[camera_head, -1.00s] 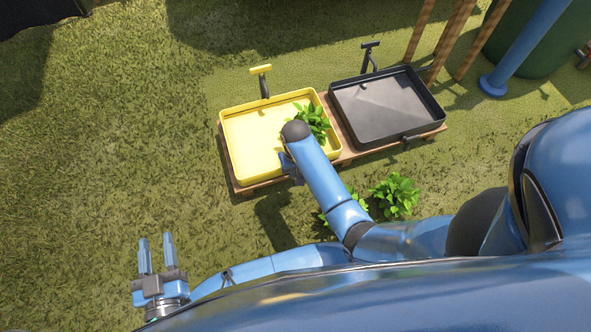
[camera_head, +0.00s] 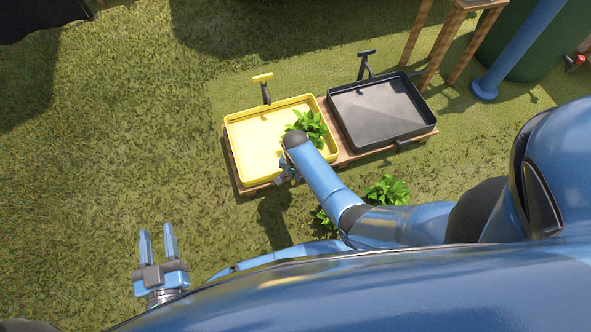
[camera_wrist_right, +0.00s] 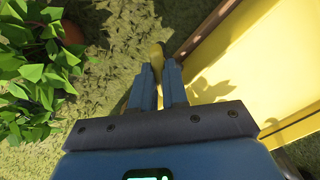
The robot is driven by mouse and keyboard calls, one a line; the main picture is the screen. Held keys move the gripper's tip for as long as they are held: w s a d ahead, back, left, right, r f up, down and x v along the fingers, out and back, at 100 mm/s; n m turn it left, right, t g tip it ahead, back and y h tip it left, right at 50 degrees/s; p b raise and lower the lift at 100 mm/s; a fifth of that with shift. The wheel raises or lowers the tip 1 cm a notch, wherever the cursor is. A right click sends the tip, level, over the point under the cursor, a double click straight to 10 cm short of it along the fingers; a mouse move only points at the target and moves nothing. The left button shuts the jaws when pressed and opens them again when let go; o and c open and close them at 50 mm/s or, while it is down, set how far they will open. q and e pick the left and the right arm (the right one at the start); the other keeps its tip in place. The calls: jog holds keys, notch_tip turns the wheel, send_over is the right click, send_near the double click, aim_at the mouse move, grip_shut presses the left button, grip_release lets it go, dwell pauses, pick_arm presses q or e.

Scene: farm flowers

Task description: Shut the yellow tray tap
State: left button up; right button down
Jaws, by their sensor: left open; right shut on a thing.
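The yellow tray (camera_head: 240,162) sits on a low wooden stand in the head view; its near right wall is partly hidden by my right arm. The yellow tap (camera_wrist_right: 156,52) shows in the right wrist view as a small yellow piece between the fingertips of my right gripper (camera_wrist_right: 158,75), beside the tray's edge. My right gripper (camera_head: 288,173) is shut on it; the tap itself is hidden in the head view. How far the tap is turned I cannot tell. My left gripper (camera_head: 157,240) is open and empty over the grass, away from the tray.
A black tray (camera_head: 345,130) with its own tap (camera_head: 403,144) stands to the right on the same wooden stand (camera_head: 236,178). Leafy plants (camera_head: 388,190) grow close to my right arm. A yellow spout (camera_head: 264,88) rises behind the yellow tray.

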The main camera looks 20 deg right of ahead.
jog(key=m+p, duration=0.2)
jog(key=m, duration=0.2)
jog(key=shift+r+m, duration=0.15)
jog(key=shift+m, duration=0.15)
jog(key=m+p, duration=0.1)
jog(key=m, duration=0.3)
jog(key=shift+w+m, duration=0.1)
jog(key=shift+m, duration=0.3)
jog(key=c, duration=1.1)
grip_release()
jog(key=shift+c, duration=0.2)
notch_tip(320, 180, up, 11)
jog(key=p, duration=0.7)
jog(key=shift+f, duration=0.2)
